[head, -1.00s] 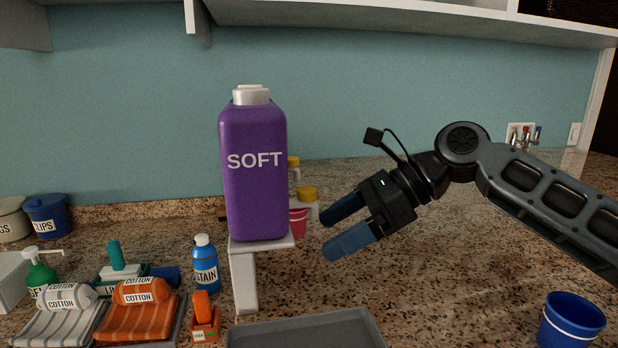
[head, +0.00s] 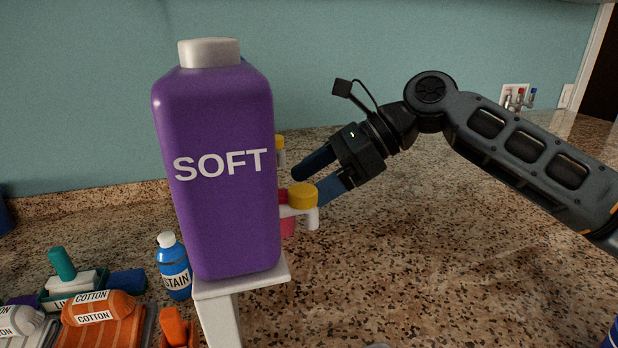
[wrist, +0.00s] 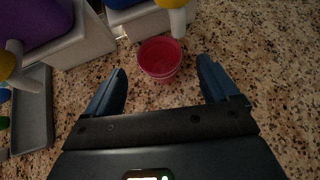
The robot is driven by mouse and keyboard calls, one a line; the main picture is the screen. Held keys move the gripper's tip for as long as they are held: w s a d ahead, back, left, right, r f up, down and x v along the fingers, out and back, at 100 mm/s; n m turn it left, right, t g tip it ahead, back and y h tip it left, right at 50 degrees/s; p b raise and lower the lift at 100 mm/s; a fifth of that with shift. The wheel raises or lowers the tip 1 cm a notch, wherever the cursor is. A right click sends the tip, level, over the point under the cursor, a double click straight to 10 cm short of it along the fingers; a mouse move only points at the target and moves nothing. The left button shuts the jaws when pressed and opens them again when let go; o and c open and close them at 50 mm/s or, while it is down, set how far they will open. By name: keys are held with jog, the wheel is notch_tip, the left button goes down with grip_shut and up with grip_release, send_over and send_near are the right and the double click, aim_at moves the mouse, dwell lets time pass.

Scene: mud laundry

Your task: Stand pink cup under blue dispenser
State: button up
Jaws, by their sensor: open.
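The pink cup (wrist: 160,60) stands upright on the counter in the wrist view, ahead of and between my fingertips and apart from both. In the head view only a slice of the pink cup (head: 288,228) shows behind the purple dispenser's spout. My gripper (head: 308,186) is open and empty; its fingers (wrist: 162,85) point toward the cup. The blue dispenser is mostly hidden behind the purple one in the head view. In the wrist view, a white stand (wrist: 132,16) and a yellow-topped white nozzle (wrist: 177,22) show just beyond the cup.
The purple SOFT dispenser (head: 222,190) on its white stand (head: 240,284) blocks the head view. Its nozzle (wrist: 22,82) and a grey tray (wrist: 32,110) are at the wrist view's left. A blue STAIN bottle (head: 174,268) stands left. The counter to the right is clear.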

aim_at(285, 192)
jog(key=shift+p+x, duration=0.8)
jog(key=shift+x, duration=3.1)
jog(key=shift+c, duration=0.3)
jog(key=c, duration=1)
jog(key=shift+w+d, duration=0.1)
jog(key=shift+w+d, duration=0.2)
jog(key=shift+w, duration=1)
